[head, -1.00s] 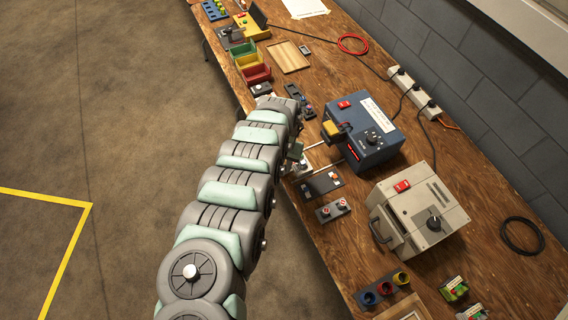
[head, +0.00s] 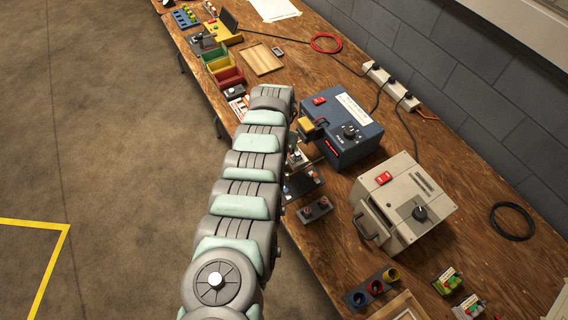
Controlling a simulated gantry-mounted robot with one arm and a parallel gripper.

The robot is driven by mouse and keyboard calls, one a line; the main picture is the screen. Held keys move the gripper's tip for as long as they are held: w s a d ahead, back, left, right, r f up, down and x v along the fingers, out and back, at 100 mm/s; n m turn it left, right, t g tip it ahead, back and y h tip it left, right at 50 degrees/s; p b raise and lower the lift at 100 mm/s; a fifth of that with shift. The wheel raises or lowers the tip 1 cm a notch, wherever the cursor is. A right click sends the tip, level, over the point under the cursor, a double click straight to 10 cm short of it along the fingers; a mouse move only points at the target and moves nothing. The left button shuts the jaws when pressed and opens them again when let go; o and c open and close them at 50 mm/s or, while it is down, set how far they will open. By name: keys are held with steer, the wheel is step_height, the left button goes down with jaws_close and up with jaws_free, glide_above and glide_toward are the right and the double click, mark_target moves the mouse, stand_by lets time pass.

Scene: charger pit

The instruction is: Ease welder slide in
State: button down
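The welder (head: 352,132) is a blue box with a red switch, a black dial, a white label and a red display, standing on the wooden bench. A yellow and black block (head: 312,128) sits at its left face. Below that block, a small grey-green slide part (head: 297,158) shows on rods at the welder's left side, partly covered by my arm. How far the slide is in cannot be told. My arm reaches up the picture and ends beside the welder. My gripper is hidden behind the arm, so its opening and any contact are not visible.
A beige box (head: 403,205) with a handle stands right of the welder. A dark plate with two knobs (head: 316,209) lies near the bench's front edge. Colored bins (head: 223,68) and a wooden tray (head: 262,59) lie beyond. A power strip (head: 390,85) runs along the wall.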

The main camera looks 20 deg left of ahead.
steer(key=shift+w+d, duration=0.15)
steer(key=shift+w, duration=0.05)
stand_by(0.3)
steer(key=c, duration=1.5)
jaws_free()
steer(key=shift+c, duration=0.2)
step_height(320, 180, up, 11)
steer(key=p, duration=0.3)
steer(key=shift+p, duration=0.35)
steer(key=shift+f, duration=0.1)
